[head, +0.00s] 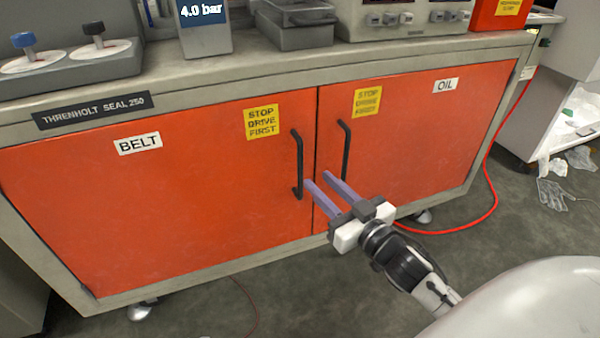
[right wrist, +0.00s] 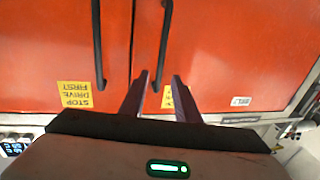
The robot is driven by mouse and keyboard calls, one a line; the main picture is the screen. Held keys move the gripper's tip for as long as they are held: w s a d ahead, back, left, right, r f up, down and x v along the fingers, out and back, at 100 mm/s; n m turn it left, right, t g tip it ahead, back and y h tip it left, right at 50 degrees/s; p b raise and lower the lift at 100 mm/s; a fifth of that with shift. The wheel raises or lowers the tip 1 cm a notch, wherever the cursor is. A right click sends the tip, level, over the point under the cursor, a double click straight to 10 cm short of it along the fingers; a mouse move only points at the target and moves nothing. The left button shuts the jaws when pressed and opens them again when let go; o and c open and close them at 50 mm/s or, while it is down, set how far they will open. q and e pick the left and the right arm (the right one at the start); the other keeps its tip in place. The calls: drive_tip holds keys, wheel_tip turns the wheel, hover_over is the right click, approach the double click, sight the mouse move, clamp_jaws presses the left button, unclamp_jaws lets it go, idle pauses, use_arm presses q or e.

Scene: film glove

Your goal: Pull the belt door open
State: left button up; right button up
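The belt door (head: 160,205) is the orange left door of the cabinet, labelled BELT, and it is shut. Its black vertical bar handle (head: 298,165) is near its right edge. My right gripper (head: 319,180) is open and empty, its two purple fingers pointing at the doors just right of the handle's lower part. In the right wrist view, which is upside down, the belt handle (right wrist: 164,40) runs down between the lines of my fingertips (right wrist: 160,75). I cannot tell whether they touch it. My left gripper is not in view.
The orange OIL door (head: 420,130) is shut beside it, with its own black handle (head: 345,150) close by. A red hose (head: 490,190) hangs at the right and runs along the floor. The grey floor (head: 215,305) before the belt door looks mostly clear.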

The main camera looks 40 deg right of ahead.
sight(302, 165)
drive_tip(key=w+b, duration=0.2)
drive_tip(key=w, duration=0.7)
drive_tip(key=shift+w+d, duration=0.15)
drive_tip(key=shift+w, duration=0.05)
clamp_jaws()
